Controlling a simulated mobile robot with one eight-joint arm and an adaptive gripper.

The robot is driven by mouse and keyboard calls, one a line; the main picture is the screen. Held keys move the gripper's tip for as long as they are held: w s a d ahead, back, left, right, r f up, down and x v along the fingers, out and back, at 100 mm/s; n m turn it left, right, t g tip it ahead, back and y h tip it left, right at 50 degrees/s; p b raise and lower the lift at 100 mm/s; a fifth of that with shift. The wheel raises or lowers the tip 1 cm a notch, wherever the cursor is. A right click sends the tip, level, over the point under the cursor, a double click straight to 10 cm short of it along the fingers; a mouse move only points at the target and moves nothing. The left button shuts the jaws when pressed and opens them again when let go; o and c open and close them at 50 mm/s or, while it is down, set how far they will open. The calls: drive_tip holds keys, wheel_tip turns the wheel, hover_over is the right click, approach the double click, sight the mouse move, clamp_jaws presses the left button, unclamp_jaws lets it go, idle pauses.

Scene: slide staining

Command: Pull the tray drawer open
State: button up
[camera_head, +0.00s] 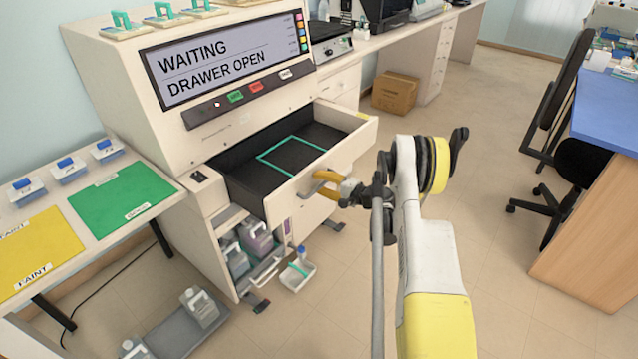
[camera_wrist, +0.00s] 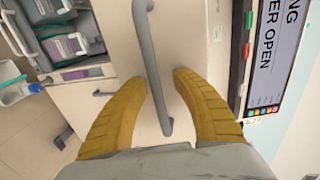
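The tray drawer (camera_head: 352,146) of the cream staining machine (camera_head: 130,95) stands pulled out, with its dark interior and a green rectangular outline showing. The machine's screen (camera_head: 225,62) reads "WAITING" and "DRAWER OPEN". My gripper (camera_head: 318,184) is at the drawer front. In the wrist view, the grey bar handle (camera_wrist: 153,75) runs between the two yellow fingers of my gripper (camera_wrist: 160,80). The fingers are apart, with a narrow gap visible on each side of the bar. The drawer front (camera_wrist: 122,30) lies just beyond the fingertips.
Bottles (camera_head: 256,238) stand in the open compartment below the drawer. A side table with yellow and green mats (camera_head: 122,200) is at left. A chair (camera_head: 560,150) and blue-topped desk (camera_head: 610,105) are at right. The floor between is clear.

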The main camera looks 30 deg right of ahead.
drive_tip(key=shift+s, duration=0.1)
drive_tip(key=v, duration=1.2)
drive_tip(key=shift+a, duration=0.1)
